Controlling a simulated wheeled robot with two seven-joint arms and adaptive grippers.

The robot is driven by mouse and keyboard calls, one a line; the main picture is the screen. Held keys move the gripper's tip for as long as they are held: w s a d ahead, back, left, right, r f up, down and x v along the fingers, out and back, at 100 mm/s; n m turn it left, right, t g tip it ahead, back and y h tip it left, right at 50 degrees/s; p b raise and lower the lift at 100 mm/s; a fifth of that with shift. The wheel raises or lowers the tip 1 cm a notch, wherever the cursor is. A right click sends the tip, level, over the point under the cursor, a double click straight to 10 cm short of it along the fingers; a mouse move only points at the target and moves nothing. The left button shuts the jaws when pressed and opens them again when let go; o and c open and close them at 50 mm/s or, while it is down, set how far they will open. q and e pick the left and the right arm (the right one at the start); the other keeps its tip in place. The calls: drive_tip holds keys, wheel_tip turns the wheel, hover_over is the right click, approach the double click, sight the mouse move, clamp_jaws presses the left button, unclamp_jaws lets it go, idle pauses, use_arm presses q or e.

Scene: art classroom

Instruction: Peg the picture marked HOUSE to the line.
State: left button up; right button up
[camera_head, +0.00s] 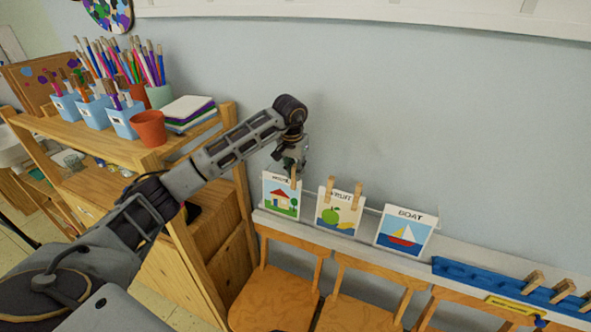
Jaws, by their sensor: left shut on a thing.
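The HOUSE picture (281,200) is a white card with a red-roofed house and a tree. It stands upright near the wall, above the pale ledge, and its heading is partly covered. My left gripper (293,170) points down over its top edge and is shut on a wooden peg (294,183). The peg is at the card's top right; I cannot tell whether it grips the card. The FRUIT picture (339,213) has two pegs at its top edge. The BOAT picture (404,233) shows no pegs. My right gripper is not in view.
A blue peg rack (470,277) with several wooden pegs sits on the ledge at the right. Wooden chairs (275,298) stand in front of the ledge. A wooden shelf (150,158) with pencil pots and a terracotta pot (149,128) stands at the left, beneath my left arm.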

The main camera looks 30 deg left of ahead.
use_arm(q)
drive_tip(key=shift+s+f, duration=0.15)
drive_tip(key=shift+f, duration=0.2)
idle(0.5)
drive_tip(key=o, duration=0.9)
drive_tip(key=shift+o, duration=0.3)
drive_tip(key=shift+o, duration=1.2)
drive_tip(key=shift+r, duration=0.25)
drive_tip(key=shift+r, duration=0.1)
drive_tip(key=shift+s+r+p, duration=0.15)
drive_tip(key=shift+r+p, duration=0.35)
drive_tip(key=shift+r, duration=0.4)
drive_tip(key=shift+s+r+p, duration=0.1)
drive_tip(key=shift+r+p, duration=0.4)
drive_tip(key=shift+r, duration=0.35)
drive_tip(key=shift+s+r+p, duration=0.2)
drive_tip(key=shift+r+p, duration=0.5)
drive_tip(key=shift+r, duration=0.65)
